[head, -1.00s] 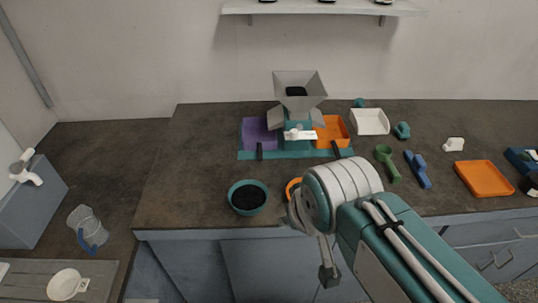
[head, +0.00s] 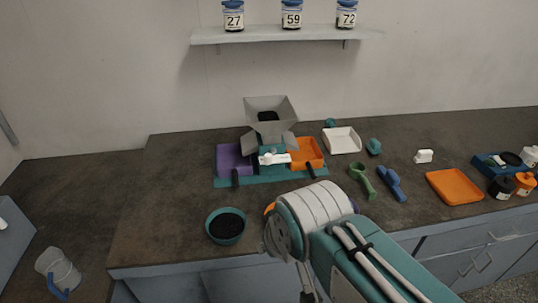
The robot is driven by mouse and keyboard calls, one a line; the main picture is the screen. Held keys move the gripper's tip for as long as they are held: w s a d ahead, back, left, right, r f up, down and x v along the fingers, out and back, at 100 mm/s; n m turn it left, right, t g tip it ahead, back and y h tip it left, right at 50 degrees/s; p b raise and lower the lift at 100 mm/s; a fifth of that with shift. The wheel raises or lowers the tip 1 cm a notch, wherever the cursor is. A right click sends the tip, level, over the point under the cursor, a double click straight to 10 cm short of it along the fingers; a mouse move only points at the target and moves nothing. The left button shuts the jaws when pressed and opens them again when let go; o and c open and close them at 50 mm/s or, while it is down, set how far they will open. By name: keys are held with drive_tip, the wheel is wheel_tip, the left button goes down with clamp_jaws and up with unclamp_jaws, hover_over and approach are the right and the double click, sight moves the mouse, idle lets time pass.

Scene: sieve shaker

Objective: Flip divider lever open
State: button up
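The sieve shaker stands at the back middle of the counter, with a grey hopper (head: 270,112) holding dark material on top. A white lever (head: 274,158) lies across its teal front, roughly level, between a purple bin (head: 234,158) on the left and an orange bin (head: 307,153) on the right. I take it for the divider lever. My arm reaches in from the lower right, its rounded joint in front of the shaker and apart from it.
A teal bowl of dark granules (head: 226,226) stands near the counter's front edge. To the right are a white tray (head: 342,140), a green scoop (head: 361,180), a blue tool (head: 391,184) and an orange tray (head: 454,187). Numbered jars (head: 291,15) stand on the shelf.

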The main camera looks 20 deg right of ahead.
drive_tip(key=shift+w, duration=0.25)
clamp_jaws()
drive_tip(key=w+d+f+n+t, duration=0.2)
drive_tip(key=w+f+n+t, duration=0.1)
drive_tip(key=w, duration=0.5)
drive_tip(key=w+d+f+n+t+h, duration=0.1)
drive_tip(key=w+d+f+n+t, duration=0.2)
drive_tip(key=w+n, duration=0.5)
drive_tip(key=w+d+f+n+t, duration=0.2)
drive_tip(key=w+f+n+t, duration=0.2)
drive_tip(key=w, duration=0.4)
drive_tip(key=shift+w+d+f+n+t+h, duration=0.2)
drive_tip(key=shift+w+f+n+t+h, duration=0.2)
drive_tip(key=shift+n+t, duration=0.65)
